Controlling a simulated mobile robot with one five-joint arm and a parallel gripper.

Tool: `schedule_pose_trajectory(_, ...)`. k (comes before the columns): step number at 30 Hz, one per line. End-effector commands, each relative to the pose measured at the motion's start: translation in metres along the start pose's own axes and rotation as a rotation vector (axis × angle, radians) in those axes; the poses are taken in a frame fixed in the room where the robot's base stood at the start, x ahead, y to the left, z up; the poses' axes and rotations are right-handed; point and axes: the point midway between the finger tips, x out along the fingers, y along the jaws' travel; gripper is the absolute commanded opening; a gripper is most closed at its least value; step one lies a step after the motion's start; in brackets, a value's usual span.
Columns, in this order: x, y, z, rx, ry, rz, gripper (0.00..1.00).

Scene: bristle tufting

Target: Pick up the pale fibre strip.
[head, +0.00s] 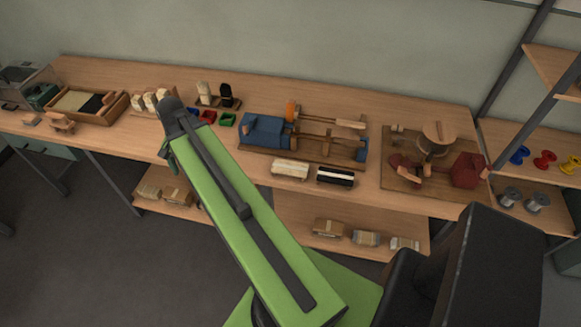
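Several pale fibre pieces show, and I cannot tell for sure which is the strip. A pale flat piece (75,101) lies in a wooden tray (122,104) at the bench's left, beside a dark one (93,105). A pale-topped block (291,169) sits at the bench's front edge, left of a black-and-white one (336,177). A pale upright tuft (204,91) stands next to a black one (226,94) at the back. My green arm reaches up and left across the bench front. My gripper does not show.
The wooden bench (392,113) holds a blue clamp-like device (266,131) in the middle and a board with a dark red piece (467,171) at right. Small red and green trays (227,120) lie near my arm. Spools (538,201) stand on shelves at right.

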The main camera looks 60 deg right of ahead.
Motion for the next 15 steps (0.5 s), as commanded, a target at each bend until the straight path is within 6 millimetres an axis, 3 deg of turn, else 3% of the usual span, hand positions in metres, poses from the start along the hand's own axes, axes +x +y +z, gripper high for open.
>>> schedule_pose_trajectory(1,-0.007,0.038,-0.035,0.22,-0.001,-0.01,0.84)
schedule_pose_trajectory(3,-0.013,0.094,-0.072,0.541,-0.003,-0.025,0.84)
schedule_pose_trajectory(6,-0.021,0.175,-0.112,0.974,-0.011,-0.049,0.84)
schedule_pose_trajectory(10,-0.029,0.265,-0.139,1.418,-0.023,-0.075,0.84)
schedule_pose_trajectory(12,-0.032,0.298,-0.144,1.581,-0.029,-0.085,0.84)
schedule_pose_trajectory(15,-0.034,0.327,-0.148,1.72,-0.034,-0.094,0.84)
